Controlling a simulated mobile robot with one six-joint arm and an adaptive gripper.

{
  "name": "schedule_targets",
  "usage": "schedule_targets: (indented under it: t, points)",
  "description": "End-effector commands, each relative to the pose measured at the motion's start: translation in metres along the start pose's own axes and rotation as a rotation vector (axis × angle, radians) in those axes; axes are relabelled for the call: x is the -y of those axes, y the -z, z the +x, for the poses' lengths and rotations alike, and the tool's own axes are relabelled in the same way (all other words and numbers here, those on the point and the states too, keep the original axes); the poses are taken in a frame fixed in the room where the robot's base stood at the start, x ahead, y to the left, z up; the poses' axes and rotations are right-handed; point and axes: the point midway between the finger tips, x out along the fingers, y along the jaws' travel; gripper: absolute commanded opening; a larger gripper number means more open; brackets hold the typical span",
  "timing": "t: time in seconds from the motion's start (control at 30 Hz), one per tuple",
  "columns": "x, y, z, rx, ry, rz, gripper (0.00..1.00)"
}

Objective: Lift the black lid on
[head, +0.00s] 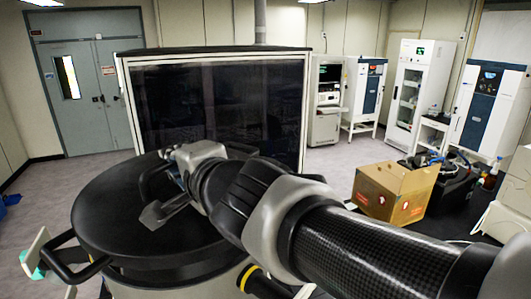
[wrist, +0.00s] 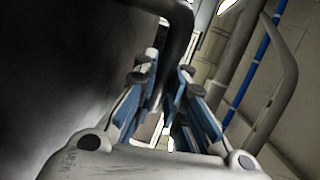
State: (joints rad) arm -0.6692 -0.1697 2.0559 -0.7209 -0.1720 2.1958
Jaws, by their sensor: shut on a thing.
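The black lid (head: 115,225) is a wide round disc at the lower left of the head view, over a pale cylindrical body. My gripper (head: 165,182) is over the top of the lid. In the wrist view my gripper (wrist: 164,78) has its blue-sided fingers closed around a black bar, the lid handle (wrist: 178,35). The dark lid surface (wrist: 60,60) fills the left of the wrist view. My arm covers the lid's right side, and I cannot tell whether there is a gap under the lid.
A dark-windowed cabinet (head: 220,105) stands right behind the lid. A black side handle (head: 75,262) sticks out at the lower left. A cardboard box (head: 390,193) sits on a dark bench at the right. Open floor lies to the left, before grey doors (head: 90,90).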

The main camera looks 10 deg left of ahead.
Motion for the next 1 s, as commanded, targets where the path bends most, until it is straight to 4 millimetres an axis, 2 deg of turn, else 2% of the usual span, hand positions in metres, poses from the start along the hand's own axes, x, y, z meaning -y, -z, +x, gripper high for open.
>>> schedule_targets:
  t: [1.0]
  points:
    - [-0.033, -0.003, 0.006, 0.002, 0.011, 0.0, 0.0]
